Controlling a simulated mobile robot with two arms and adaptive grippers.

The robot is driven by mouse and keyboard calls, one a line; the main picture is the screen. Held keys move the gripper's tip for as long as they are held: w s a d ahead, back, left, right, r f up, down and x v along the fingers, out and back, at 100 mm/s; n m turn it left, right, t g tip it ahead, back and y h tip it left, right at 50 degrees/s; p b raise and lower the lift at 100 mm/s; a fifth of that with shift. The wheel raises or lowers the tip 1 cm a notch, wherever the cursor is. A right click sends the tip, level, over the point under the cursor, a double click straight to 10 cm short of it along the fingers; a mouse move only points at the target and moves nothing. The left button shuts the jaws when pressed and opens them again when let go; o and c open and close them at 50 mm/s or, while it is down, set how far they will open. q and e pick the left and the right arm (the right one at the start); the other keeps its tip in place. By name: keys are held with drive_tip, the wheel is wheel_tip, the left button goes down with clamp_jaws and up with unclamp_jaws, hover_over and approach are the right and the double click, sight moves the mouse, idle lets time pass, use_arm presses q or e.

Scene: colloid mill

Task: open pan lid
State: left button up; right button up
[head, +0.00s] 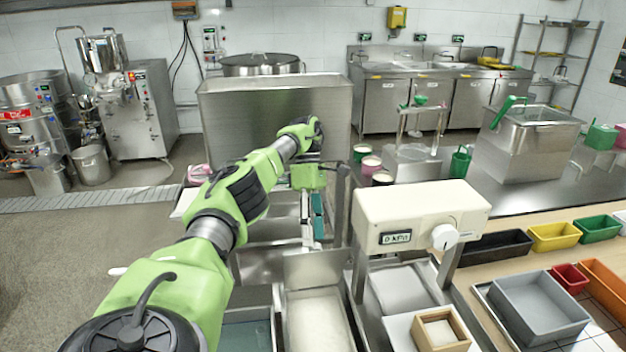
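A broad steel panel or box (262,112) stands upright beyond my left arm. I cannot tell whether it is the pan's lid or its body. A round steel pot with a flat lid (258,58) shows behind it, with the lid on and its lower part hidden. My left arm reaches forward from the bottom left. My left gripper (312,222) points down in front of the panel's right part, above the steel counter. Its fingers are small and partly lost against the counter, so whether they are open or shut is unclear. My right gripper is not in view.
A cream device with a display and knob (420,218) stands right of my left gripper. Steel trays (318,318) lie in front. Coloured bins (555,236) and a grey bin (538,308) sit at right. Steel machines (135,110) stand at left, with clear floor (60,265) nearer.

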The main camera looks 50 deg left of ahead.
use_arm(q)
drive_tip(key=shift+o, duration=0.4)
drive_tip(key=shift+w+a+f, duration=0.2)
drive_tip(key=shift+a+f, duration=0.2)
drive_tip(key=shift+f, duration=0.1)
drive_tip(key=shift+s, duration=0.1)
drive_tip(key=shift+s+d+r, duration=0.15)
drive_tip(key=shift+s+r, duration=0.1)
drive_tip(key=shift+r, duration=0.05)
drive_tip(key=shift+c, duration=0.4)
drive_tip(key=shift+w+f, duration=0.1)
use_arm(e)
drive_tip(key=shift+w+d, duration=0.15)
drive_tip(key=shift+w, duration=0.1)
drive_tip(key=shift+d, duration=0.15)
use_arm(q)
wheel_tip(320, 180, up, 11)
drive_tip(key=shift+f, duration=0.15)
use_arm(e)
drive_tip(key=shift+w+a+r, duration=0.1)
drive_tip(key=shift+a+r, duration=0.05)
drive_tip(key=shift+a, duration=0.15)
